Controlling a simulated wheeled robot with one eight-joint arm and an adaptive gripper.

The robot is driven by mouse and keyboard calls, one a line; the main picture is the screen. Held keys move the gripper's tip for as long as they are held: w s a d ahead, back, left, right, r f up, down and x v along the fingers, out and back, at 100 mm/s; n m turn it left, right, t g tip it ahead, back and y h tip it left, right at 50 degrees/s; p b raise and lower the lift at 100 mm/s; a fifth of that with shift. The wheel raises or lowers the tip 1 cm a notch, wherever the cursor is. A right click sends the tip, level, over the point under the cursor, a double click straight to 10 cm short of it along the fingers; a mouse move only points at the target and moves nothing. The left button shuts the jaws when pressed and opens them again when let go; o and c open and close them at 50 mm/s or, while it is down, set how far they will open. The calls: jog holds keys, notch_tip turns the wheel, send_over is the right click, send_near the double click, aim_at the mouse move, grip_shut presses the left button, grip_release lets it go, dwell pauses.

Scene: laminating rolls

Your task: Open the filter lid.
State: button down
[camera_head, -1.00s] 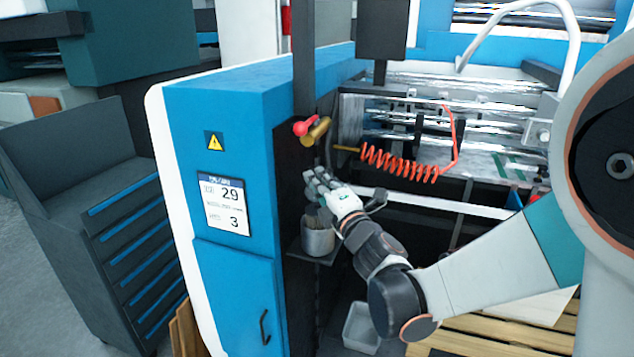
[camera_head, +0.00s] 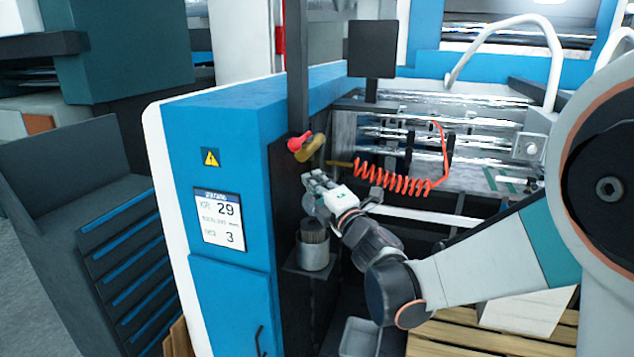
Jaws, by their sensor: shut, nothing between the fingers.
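My gripper (camera_head: 315,183) is shut and empty in front of the dark side panel of the blue machine. Its fingertips are just below a brass-coloured fitting (camera_head: 311,149) with a red knob (camera_head: 298,142) beside it. I cannot tell whether the fingers touch the fitting. Below the gripper, a grey metal cup (camera_head: 313,256) stands upright on a small bracket, with brownish bristle-like content showing at its top. No part is clearly recognisable as the filter lid, so I cannot tell whether it is open or closed.
An orange coiled hose (camera_head: 395,180) hangs right of my gripper, before shiny rollers. A dark vertical post (camera_head: 298,75) rises above the fitting. The blue cabinet (camera_head: 232,260) stands left, a dark drawer unit (camera_head: 120,250) further left. A pale bin (camera_head: 360,338) and wooden pallet lie below.

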jog(key=s+d+r, duration=0.1)
jog(key=s+d, duration=0.2)
jog(key=s, duration=0.6)
jog(key=s+d+f+m+g+h+b, duration=0.25)
jog(key=s+d+f+m+h, duration=0.2)
jog(key=d+m, duration=0.4)
jog(key=s+d+f+m+g+h+b, duration=0.1)
jog(key=s+d+f+m+h+b, duration=0.25)
jog(key=d+f+m+h, duration=0.35)
jog(key=s+f+m+g+y+b, duration=0.1)
jog(key=s+f+m+g+b, duration=0.1)
jog(key=s+f+m, duration=0.3)
jog(key=s+f+m+g+y+b, duration=0.1)
jog(key=s+f+m+g, duration=0.3)
jog(key=s, duration=0.9)
notch_tip(320, 180, down, 3)
jog(key=shift+s+a+f+m+g+y+b, duration=0.2)
jog(key=shift+s+a+m+g+y+b, duration=0.15)
jog(key=shift+g+b, duration=0.4)
